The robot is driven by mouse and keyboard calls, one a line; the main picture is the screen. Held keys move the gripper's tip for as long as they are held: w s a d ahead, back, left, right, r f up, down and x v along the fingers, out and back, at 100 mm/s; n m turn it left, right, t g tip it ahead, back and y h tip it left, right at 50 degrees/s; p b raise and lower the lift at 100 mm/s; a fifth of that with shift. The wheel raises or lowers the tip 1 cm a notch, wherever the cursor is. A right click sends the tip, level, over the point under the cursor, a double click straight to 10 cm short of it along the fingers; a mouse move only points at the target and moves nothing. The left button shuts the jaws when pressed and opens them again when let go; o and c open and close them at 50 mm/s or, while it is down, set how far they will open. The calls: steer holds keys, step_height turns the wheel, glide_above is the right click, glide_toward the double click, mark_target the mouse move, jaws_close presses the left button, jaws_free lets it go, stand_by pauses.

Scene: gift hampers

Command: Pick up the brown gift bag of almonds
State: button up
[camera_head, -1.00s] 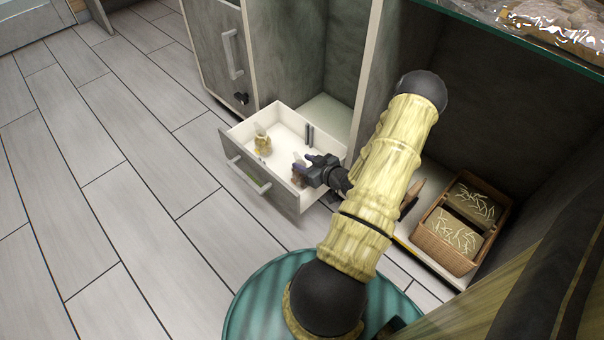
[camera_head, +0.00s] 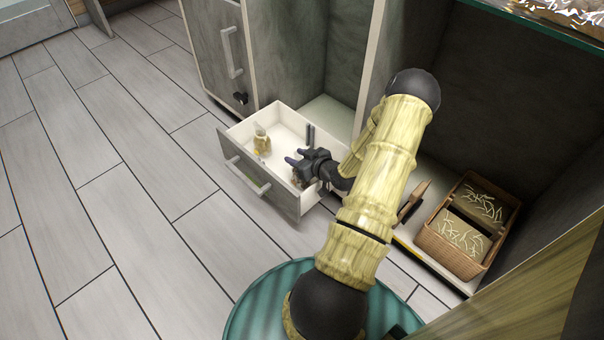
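An open drawer (camera_head: 236,163) with a white inside and grey front stands out from the cabinet near the floor. My gripper (camera_head: 291,157) is over the right part of the drawer, its fingers apart and pointing left. It looks open, with nothing visible between the fingers. A small brownish thing (camera_head: 297,180), perhaps the brown gift bag, shows just below the gripper by the drawer's front right corner. It is mostly hidden by the gripper, so I cannot tell whether they touch. A small yellowish bag or bottle (camera_head: 262,140) stands farther left in the drawer.
A wicker basket (camera_head: 447,255) with pale shreds sits on the low shelf at right, with a brown flat item (camera_head: 414,200) beside it. A dark upright bar (camera_head: 310,135) is at the drawer's back. The tiled floor (camera_head: 120,200) at left is clear.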

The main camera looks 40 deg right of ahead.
jaws_close()
steer(key=shift+a, duration=0.1)
step_height(320, 180, up, 10)
steer(key=p, duration=0.6)
steer(key=shift+p, duration=0.4)
